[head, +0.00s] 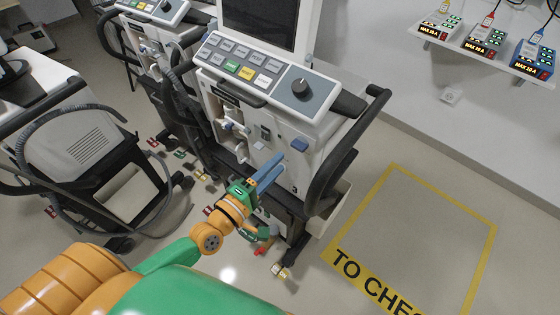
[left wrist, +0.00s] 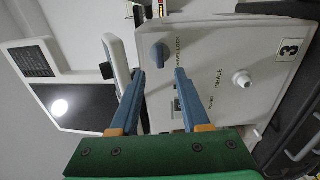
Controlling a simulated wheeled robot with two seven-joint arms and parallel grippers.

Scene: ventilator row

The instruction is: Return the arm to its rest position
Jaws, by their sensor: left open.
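My left arm comes in from the lower left in the head view. My left gripper (head: 280,163) has blue fingers and is close to the front of the middle ventilator (head: 250,115). In the left wrist view the two fingers of my left gripper (left wrist: 159,75) stand apart with nothing held between them. Beyond the fingertips is the ventilator's pale front panel (left wrist: 215,60), with a blue knob (left wrist: 160,53), an "INHALE" label, a white port (left wrist: 242,79) and a "3" plate (left wrist: 289,50). I cannot tell whether a fingertip touches the panel. My right gripper is out of view.
Another ventilator (head: 150,35) stands behind to the left, and a cart with a hose (head: 85,150) is at the left. A wall shelf (head: 480,55) holds several coloured boxes. The yellow-outlined floor area (head: 425,230) at the right is empty.

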